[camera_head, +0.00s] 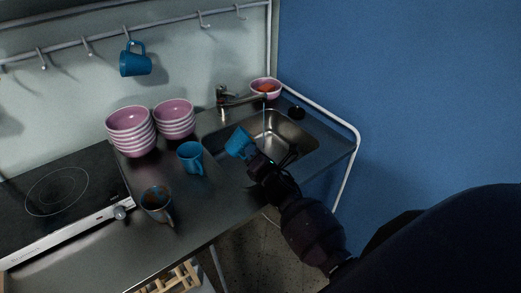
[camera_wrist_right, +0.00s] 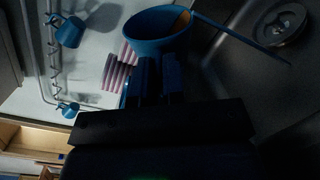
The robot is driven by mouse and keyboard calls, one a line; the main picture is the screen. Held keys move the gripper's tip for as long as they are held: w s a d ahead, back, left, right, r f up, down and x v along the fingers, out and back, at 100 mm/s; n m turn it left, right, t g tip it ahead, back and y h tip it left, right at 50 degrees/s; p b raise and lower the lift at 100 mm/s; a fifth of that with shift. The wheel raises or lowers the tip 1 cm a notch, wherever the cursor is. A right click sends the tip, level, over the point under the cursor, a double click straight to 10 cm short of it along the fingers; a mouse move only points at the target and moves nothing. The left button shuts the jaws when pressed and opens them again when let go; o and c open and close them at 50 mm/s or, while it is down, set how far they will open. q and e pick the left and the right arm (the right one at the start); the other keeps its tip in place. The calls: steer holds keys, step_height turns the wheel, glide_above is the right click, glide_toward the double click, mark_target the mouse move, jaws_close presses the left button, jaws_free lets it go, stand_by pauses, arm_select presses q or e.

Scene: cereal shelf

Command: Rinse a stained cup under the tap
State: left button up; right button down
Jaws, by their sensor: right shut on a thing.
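My right gripper (camera_head: 256,161) is shut on a blue cup (camera_head: 239,142), tilted over the left part of the sink (camera_head: 290,132). In the right wrist view the gripper's fingers (camera_wrist_right: 160,78) grip the cup (camera_wrist_right: 150,42). A brownish patch shows inside the cup. The tap (camera_head: 224,98) stands behind the sink, its spout reaching right over the basin. A thin line that looks like running water drops from the spout, to the right of the cup in the head view; I cannot tell whether it touches the cup. My left gripper is out of view.
A blue cup (camera_head: 191,157) and a grey-brown mug (camera_head: 157,202) stand on the counter. Two stacks of striped bowls (camera_head: 131,132) are behind. A pink bowl (camera_head: 266,90) sits behind the sink. Another blue cup (camera_head: 135,62) hangs from the rail. The hob (camera_head: 60,190) is left.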

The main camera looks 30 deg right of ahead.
arm_select(q)
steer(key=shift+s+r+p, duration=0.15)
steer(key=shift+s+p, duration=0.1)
steer(key=shift+p, duration=0.15)
arm_select(e)
steer(key=shift+d+r+m, duration=0.15)
steer(key=shift+r+m, duration=0.2)
steer(key=shift+m, duration=0.65)
arm_select(q)
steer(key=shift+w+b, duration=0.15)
steer(key=shift+b, duration=0.2)
arm_select(e)
steer(key=shift+d+f+m, duration=0.25)
steer(key=shift+f+m, duration=0.3)
steer(key=shift+m, duration=0.35)
arm_select(q)
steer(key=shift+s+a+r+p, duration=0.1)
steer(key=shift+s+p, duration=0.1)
steer(key=shift+p, duration=0.4)
arm_select(e)
steer(key=shift+s+d+r+m, duration=0.1)
steer(key=shift+d+r+m, duration=0.2)
steer(key=shift+d+m, duration=0.5)
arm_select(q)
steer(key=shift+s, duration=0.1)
arm_select(e)
steer(key=shift+d+m, duration=0.1)
steer(key=shift+m, duration=0.2)
stand_by(0.4)
